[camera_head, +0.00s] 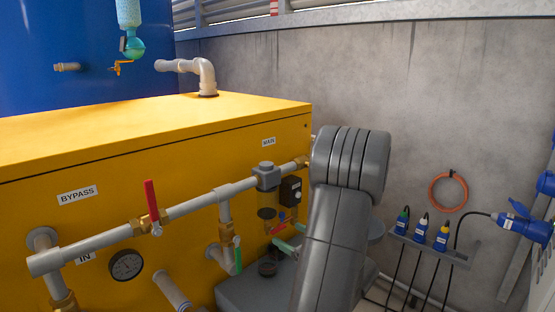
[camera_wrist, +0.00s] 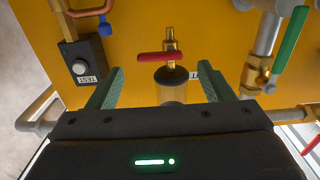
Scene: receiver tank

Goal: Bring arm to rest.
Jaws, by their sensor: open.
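My gripper (camera_wrist: 161,66) is open in the wrist view, with its two green fingers apart and nothing held between them. A small red-handled valve (camera_wrist: 163,57) with a brass stem shows in the gap between the fingers, apart from both. In the head view my grey arm (camera_head: 345,205) reaches out in front of the yellow cabinet (camera_head: 100,135) and its pipework. There the arm hides most of my gripper, and only teal-green finger parts (camera_head: 286,247) show left of it.
A black TEST button box (camera_wrist: 83,62) and a green-handled valve (camera_wrist: 291,40) flank the fingers. A filter unit (camera_head: 267,180), a red lever (camera_head: 151,200) and a gauge (camera_head: 126,264) are on the cabinet's front. Blue plugs (camera_head: 443,236) with hanging cables stand right of my arm.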

